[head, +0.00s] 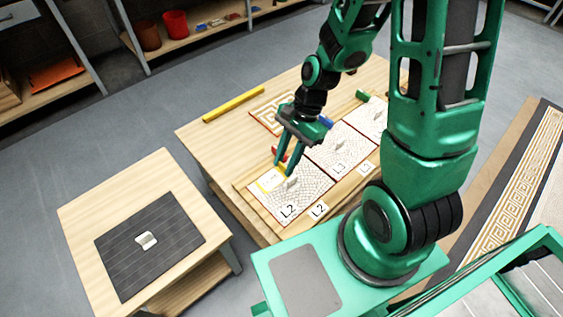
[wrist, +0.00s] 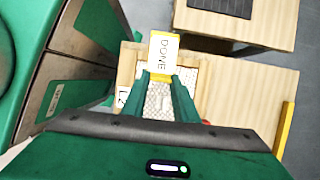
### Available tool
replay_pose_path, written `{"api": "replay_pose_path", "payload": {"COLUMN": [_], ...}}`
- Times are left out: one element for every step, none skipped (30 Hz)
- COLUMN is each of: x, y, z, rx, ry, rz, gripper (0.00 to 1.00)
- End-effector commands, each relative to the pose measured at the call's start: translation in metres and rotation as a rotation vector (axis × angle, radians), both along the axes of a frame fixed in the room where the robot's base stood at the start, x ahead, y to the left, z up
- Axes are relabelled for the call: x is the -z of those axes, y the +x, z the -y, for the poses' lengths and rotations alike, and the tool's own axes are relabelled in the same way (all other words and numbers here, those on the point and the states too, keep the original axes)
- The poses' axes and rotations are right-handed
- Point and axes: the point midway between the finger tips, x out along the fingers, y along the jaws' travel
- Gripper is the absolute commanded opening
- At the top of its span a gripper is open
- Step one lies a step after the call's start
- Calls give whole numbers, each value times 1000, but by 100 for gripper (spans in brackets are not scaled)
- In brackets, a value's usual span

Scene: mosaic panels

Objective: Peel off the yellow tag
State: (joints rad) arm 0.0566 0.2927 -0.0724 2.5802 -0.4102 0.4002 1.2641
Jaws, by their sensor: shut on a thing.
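The yellow tag (head: 268,182) is a white card with yellow edging at the upper left part of the L2 panel. In the wrist view the tag (wrist: 163,50) reads "DONE", and its yellow end lies between my fingertips. My gripper (head: 284,170) points down over the L2 panel (head: 302,190) and is shut on the tag; the fingertips also show in the wrist view (wrist: 160,79). The L2 panel is a pale cracked-pattern mosaic with a small raised grip. I cannot tell whether the tag still touches the panel.
The L3 panel (head: 341,147) and another panel (head: 370,117) lie beside it on the wooden table. A yellow bar (head: 233,104) and a meander-pattern panel (head: 272,112) lie behind.

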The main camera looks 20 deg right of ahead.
Motion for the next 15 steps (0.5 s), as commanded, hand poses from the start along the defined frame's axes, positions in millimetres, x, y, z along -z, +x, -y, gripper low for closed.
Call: {"api": "replay_pose_path", "payload": {"x": [-1, -2, -3, -4, -5, -6, -7, -7, -8, -9, -10, -11, -12, -12, -13], "y": [0, 0, 0, 0, 0, 0, 0, 0, 0, 0, 0, 0, 0, 0, 0], "z": [0, 0, 0, 0, 0, 0, 0, 0, 0, 0, 0, 0, 0, 0, 0], "rx": [0, 0, 0, -1, -1, -1, -1, -1, -1, -1, -1, -1, -1, -1, -1], "ry": [0, 0, 0, 0, 0, 0, 0, 0, 0, 0, 0, 0, 0, 0, 0], "rz": [1, 1, 0, 0, 0, 0, 0, 0, 0, 1, 1, 1, 1, 1, 0], "gripper": [6, 6, 6, 6, 6, 6, 6, 6, 6, 6, 6, 6, 6, 6, 6]}}
